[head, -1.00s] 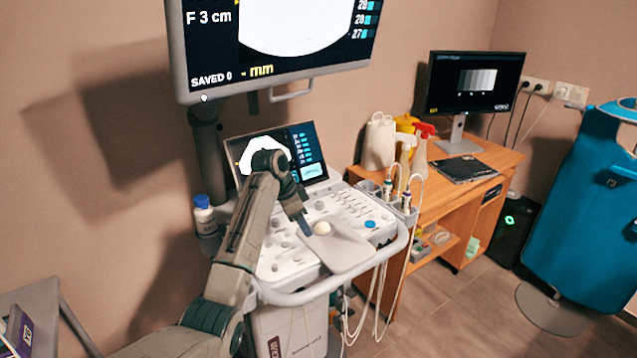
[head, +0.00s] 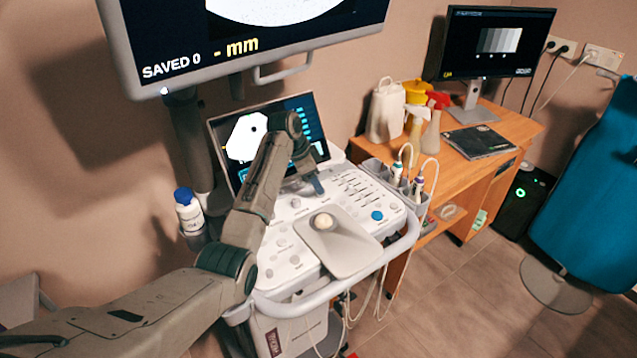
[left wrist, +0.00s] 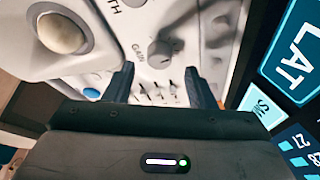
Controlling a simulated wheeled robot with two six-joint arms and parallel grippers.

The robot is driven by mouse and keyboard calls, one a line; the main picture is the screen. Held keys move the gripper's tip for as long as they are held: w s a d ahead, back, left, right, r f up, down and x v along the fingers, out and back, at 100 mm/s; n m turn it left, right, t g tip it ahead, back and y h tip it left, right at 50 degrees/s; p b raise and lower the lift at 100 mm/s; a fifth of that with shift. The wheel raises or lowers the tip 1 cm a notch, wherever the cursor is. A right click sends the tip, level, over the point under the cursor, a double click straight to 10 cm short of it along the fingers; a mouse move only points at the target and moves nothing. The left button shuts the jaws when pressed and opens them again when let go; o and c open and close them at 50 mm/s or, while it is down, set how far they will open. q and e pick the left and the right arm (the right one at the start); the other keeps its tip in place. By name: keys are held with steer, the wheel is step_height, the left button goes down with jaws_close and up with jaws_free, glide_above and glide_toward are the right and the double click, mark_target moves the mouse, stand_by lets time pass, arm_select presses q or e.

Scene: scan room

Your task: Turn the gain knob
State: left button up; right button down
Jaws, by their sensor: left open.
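The gain knob (left wrist: 160,52) is a small grey round knob on the white ultrasound console (head: 287,262), with the printed word GAIN beside it in the left wrist view. My left gripper (left wrist: 161,84) is open, its two dark fingers apart on either side of the knob's line. The knob shows just beyond the fingertips, with nothing held. In the head view my left gripper (head: 316,186) is over the console's upper part, below the small screen (head: 246,140). It hides that part of the panel, and I cannot make out the knob there. My right gripper is not in view.
A trackball (head: 322,222) sits on the panel in front of the gripper, with a blue button (head: 377,215) to its right. A large monitor (head: 130,52) hangs above. Probes (head: 396,174) stand at the console's right side. A wooden desk (head: 510,133) stands behind right.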

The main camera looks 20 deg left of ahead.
arm_select(q)
steer(key=shift+x, duration=1.45)
steer(key=c, duration=1)
steer(key=shift+o, duration=0.2)
steer(key=shift+s+d+r+n+p, duration=0.1)
steer(key=shift+r+n+p, duration=0.25)
steer(key=shift+p, duration=0.55)
steer(key=n+t+p, duration=0.1)
steer(key=n+p, duration=0.1)
steer(key=p, duration=0.1)
steer(key=shift+n+y, duration=0.35)
steer(key=shift+y, duration=0.05)
steer(key=shift+f+n+t+y+p, duration=0.2)
steer(key=shift+n+t+y+p, duration=0.15)
steer(key=shift+n+p, duration=1)
steer(key=o, duration=1)
steer(key=shift+c, duration=0.2)
